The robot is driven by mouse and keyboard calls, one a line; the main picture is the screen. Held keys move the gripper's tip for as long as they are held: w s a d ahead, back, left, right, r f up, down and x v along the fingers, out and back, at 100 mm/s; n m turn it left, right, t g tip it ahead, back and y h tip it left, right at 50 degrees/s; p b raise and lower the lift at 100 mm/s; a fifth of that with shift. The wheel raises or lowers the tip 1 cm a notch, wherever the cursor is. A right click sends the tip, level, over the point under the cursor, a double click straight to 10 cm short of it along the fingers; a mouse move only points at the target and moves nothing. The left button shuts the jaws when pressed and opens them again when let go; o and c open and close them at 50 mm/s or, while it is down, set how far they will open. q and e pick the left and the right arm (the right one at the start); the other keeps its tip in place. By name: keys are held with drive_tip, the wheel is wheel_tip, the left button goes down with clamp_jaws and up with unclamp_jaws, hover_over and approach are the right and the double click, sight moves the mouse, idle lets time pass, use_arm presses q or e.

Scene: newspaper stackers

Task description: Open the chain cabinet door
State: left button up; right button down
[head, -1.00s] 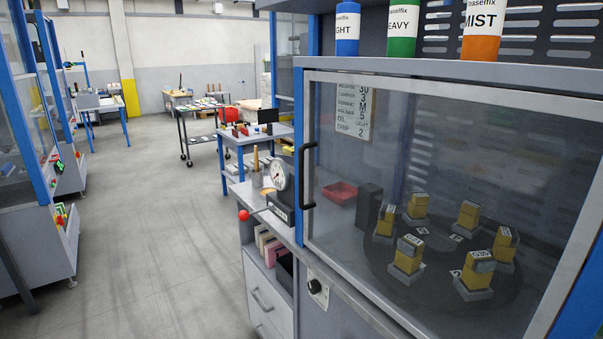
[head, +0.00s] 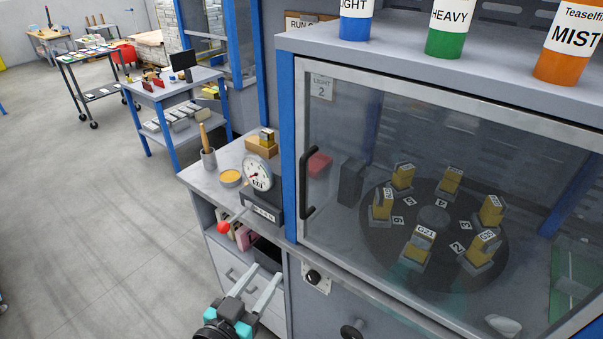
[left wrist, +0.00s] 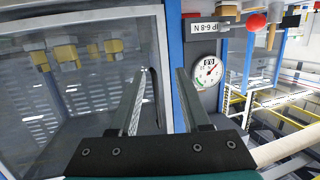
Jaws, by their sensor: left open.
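The chain cabinet door (head: 470,118) is a clear pane in a grey frame on the right of the head view, and it looks shut. Its black upright bar handle (head: 308,184) is on the left edge of the frame. My left gripper (head: 264,281) is open and empty, below and left of the handle. In the left wrist view the scene is upside down; the door handle (left wrist: 155,95) shows between the two open fingers (left wrist: 160,75) in the picture, but I cannot tell how far beyond them it is. My right gripper is in neither view.
Behind the pane is a dark turntable (head: 433,216) with several yellow blocks. A gauge (head: 258,174) with a red-knobbed lever (head: 224,227) stands on the side counter left of the door. Spray cans (head: 448,28) stand on the cabinet top. Open floor (head: 90,200) lies left.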

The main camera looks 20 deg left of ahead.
use_arm(q)
drive_tip(key=t+h+p, duration=0.1)
drive_tip(key=t, duration=0.1)
approach(301, 192)
drive_tip(key=w+p, duration=0.1)
drive_tip(key=w, duration=0.2)
drive_tip(key=w+d+p, duration=0.1)
drive_tip(key=w, duration=0.2)
drive_tip(key=w+p, duration=0.1)
drive_tip(key=w, duration=0.2)
drive_tip(key=shift+d+r, duration=0.1)
drive_tip(key=shift+d, duration=0.05)
drive_tip(key=shift+w+d, duration=0.15)
drive_tip(key=shift+w, duration=0.6)
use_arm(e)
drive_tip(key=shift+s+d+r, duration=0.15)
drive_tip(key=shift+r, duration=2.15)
use_arm(q)
drive_tip(key=shift+c, duration=0.3)
clamp_jaws()
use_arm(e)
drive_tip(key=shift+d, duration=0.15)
